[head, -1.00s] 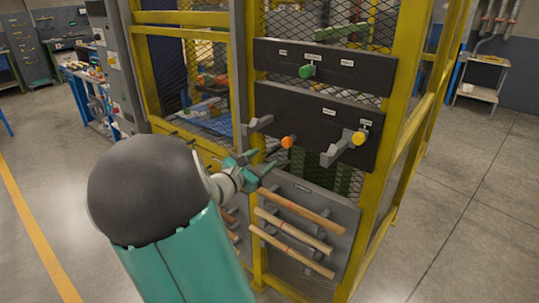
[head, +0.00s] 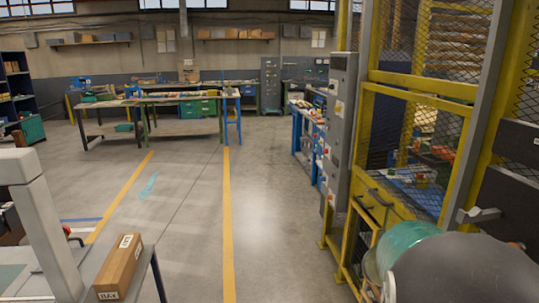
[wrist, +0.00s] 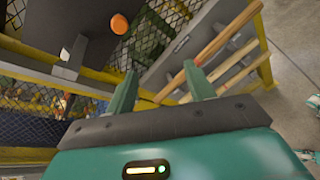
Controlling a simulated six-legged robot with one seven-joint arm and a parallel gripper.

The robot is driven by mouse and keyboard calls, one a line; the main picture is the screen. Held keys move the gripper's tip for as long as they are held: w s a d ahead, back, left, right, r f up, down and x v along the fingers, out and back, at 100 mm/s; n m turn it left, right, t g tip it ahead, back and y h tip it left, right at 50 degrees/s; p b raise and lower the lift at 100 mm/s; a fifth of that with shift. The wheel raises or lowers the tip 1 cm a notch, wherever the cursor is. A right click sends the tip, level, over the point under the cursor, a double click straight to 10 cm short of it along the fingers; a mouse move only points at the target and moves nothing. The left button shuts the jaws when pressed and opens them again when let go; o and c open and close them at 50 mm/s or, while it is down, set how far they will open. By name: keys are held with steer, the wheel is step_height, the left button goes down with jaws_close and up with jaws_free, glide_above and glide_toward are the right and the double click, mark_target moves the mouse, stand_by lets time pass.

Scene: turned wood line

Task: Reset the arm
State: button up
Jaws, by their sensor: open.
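My gripper (wrist: 160,80) is open, its two teal fingers spread with nothing held between them in the wrist view. Beyond the fingertips is a grey panel with several turned wood rods (wrist: 213,36) lying across it. One rod passes behind the right finger in the picture, and I cannot tell how far off it is. An orange knob (wrist: 120,24) on a dark panel is at the upper left. In the head view my arm shows at the lower right corner, and the gripper is outside that picture.
The yellow mesh cage (head: 420,90) stands close on the right, with a grey control box (head: 341,125) at its corner. Open floor (head: 270,210) with a yellow line lies ahead. Workbenches (head: 185,100) stand farther back.

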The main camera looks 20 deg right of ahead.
steer(key=a+r+m+t+y, duration=0.1)
steer(key=a+m+t+y, duration=0.3)
steer(key=a, duration=1.6)
steer(key=s+a+r+m+t+y, duration=0.1)
steer(key=a+m+t+y, duration=0.3)
steer(key=a+y, duration=0.5)
steer(key=a+r, duration=0.1)
steer(key=a, duration=1)
steer(key=shift+a+t+y, duration=0.15)
steer(key=shift+t+y, duration=0.25)
steer(key=shift+r, duration=0.1)
steer(key=shift+c, duration=0.3)
steer(key=shift+s, duration=0.1)
steer(key=c, duration=0.3)
steer(key=shift+d+m, duration=0.2)
steer(key=shift+m, duration=0.1)
